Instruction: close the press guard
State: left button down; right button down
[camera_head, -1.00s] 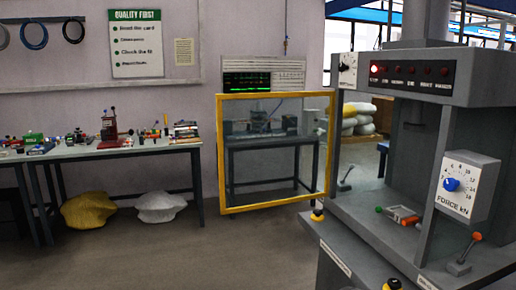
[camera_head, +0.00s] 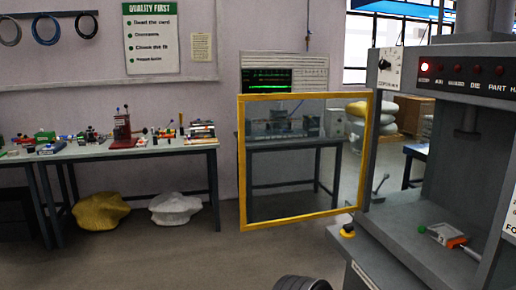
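The press guard (camera_head: 308,213) is a clear panel in a yellow frame. It stands swung open, reaching out to the left from the front left post of the grey press (camera_head: 405,120). The press opening behind it is uncovered. Neither of my grippers shows in the head view. A dark ribbed rounded part (camera_head: 302,283) shows at the bottom edge, and I cannot tell what it is.
A red lamp (camera_head: 424,67) glows on the press panel. A small part with an orange end (camera_head: 446,237) lies on the press bed. A workbench (camera_head: 120,150) stands left; the floor before the guard is clear.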

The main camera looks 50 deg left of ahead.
aim_at(241, 182)
jog(key=i+j+u, duration=0.15)
jog(key=j+u, duration=0.25)
jog(key=i+j+u, duration=0.25)
jog(key=u, duration=0.2)
jog(key=i+j+u, duration=0.25)
jog(key=u, duration=0.15)
jog(key=i+j+u, duration=0.15)
jog(key=u, duration=0.25)
jog(key=i+j, duration=0.1)
jog(key=i, duration=0.85)
jog(key=i+j+z, duration=0.1)
jog(key=i+z, duration=0.15)
jog(key=z, duration=0.2)
jog(key=i+j+z, duration=0.15)
jog(key=z, duration=0.25)
jog(key=i+j+z, duration=0.25)
jog(key=z, duration=0.2)
jog(key=i+j+z, duration=0.1)
jog(key=j+z, duration=0.2)
jog(key=z, duration=0.15)
jog(key=i+j+z, duration=0.1)
jog(key=j+z, duration=0.6)
jog(key=z, duration=0.15)
jog(key=j+z, duration=0.45)
jog(key=k+l, duration=0.1)
jog(key=k, duration=0.55)
jog(key=z, duration=1.1)
jog(key=j+z, duration=0.15)
jog(key=k+j, duration=0.05)
jog(key=j, duration=0.05)
